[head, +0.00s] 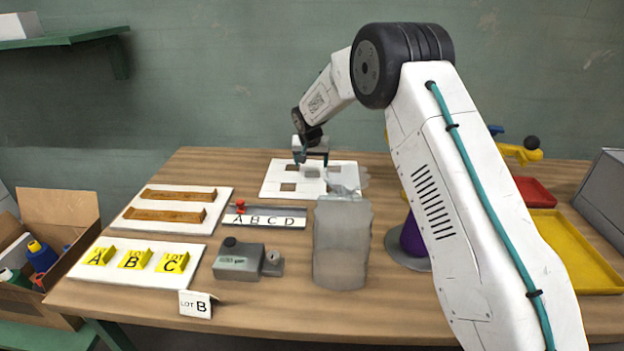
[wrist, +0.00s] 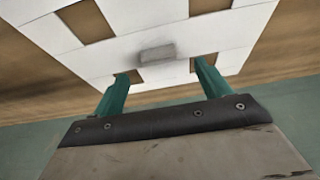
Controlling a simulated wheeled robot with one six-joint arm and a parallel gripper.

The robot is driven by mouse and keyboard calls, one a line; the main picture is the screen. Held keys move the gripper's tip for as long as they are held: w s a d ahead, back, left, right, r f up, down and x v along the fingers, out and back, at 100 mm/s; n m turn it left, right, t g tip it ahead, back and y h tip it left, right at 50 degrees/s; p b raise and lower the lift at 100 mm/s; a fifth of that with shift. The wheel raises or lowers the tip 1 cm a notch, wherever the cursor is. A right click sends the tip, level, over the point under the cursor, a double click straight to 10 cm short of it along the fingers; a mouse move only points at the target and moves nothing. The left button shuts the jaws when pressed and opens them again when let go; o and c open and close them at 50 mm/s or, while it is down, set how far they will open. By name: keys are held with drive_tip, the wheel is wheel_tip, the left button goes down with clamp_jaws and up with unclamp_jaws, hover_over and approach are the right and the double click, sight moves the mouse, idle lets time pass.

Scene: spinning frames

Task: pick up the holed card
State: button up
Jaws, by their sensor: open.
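The holed card (head: 272,181) is a flat white sheet with several square openings that show brown wood. It lies towards the back of the table. In the wrist view the card (wrist: 140,18) fills the upper part, with a small grey block (wrist: 156,54) on it. My gripper (head: 311,162) is over the card's back part, pointing down. In the wrist view its teal fingers (wrist: 160,72) are spread, one on each side of the block's line, with nothing held. I cannot tell whether the fingertips touch the card.
A lettered A–D rail (head: 265,221) with a red knob lies in front of the card. A white board (head: 145,225) with two brown bars is at left. A yellow tray (head: 575,262) is at right.

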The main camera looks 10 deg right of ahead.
sight(312, 178)
drive_tip(key=x, duration=0.5)
drive_tip(key=shift+f, duration=0.15)
drive_tip(key=shift+d, duration=0.1)
drive_tip(key=c, duration=1.1)
wheel_tip(312, 178, up, 10)
drive_tip(key=shift+s+r, duration=0.1)
